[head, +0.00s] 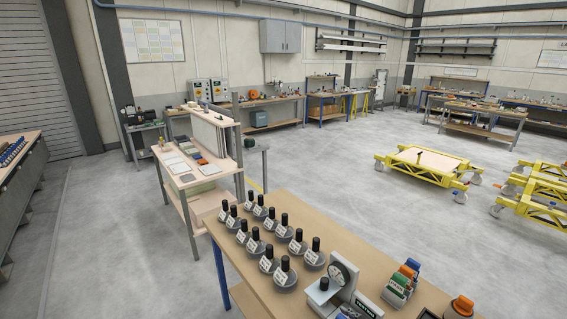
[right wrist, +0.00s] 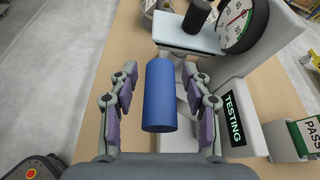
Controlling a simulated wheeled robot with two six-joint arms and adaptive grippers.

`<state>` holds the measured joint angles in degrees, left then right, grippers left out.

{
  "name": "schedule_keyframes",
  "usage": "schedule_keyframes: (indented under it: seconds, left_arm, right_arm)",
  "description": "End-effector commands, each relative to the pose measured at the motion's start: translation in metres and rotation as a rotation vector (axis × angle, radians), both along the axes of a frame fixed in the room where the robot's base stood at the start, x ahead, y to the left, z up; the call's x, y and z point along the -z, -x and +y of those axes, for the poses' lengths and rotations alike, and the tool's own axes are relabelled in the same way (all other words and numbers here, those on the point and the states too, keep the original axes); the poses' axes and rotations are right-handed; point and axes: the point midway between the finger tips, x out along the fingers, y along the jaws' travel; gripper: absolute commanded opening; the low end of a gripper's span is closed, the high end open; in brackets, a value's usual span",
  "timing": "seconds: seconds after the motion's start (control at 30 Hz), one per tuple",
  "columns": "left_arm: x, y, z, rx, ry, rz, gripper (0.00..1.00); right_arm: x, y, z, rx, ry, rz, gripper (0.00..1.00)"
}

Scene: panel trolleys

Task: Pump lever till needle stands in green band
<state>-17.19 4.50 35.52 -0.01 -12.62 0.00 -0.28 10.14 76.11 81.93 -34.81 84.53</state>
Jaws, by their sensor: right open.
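The lever's blue cylindrical grip (right wrist: 160,98) stands between the fingers of my right gripper (right wrist: 160,112) in the right wrist view. The fingers are open, with a gap on both sides of the grip. The round dial gauge (right wrist: 238,20) is cut by the top edge of that view. Green and red show on its face, but I cannot tell where the needle stands. In the head view the tester with its gauge (head: 343,272) stands at the bench's near end; its lever is not clear there. My left gripper is in neither view.
Several black-topped weights (head: 284,270) stand in rows on the bench (head: 330,225) left of the tester. A holder of coloured tags (head: 402,281) and an orange-capped bottle (head: 461,306) stand right of it. A "TESTING" sign (right wrist: 233,118) is beside my right finger.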

Motion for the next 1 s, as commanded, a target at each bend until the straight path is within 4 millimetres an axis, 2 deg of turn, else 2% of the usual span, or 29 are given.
schedule_keyframes:
  seconds: [0.1,1.0]
  left_arm:
    - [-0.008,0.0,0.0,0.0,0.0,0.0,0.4]
    - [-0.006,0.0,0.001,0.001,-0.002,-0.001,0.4]
  right_arm:
    - [-0.006,0.008,-0.005,-0.002,0.003,0.0,0.48]
    - [-0.031,0.065,-0.042,0.0,0.001,-0.001,0.48]
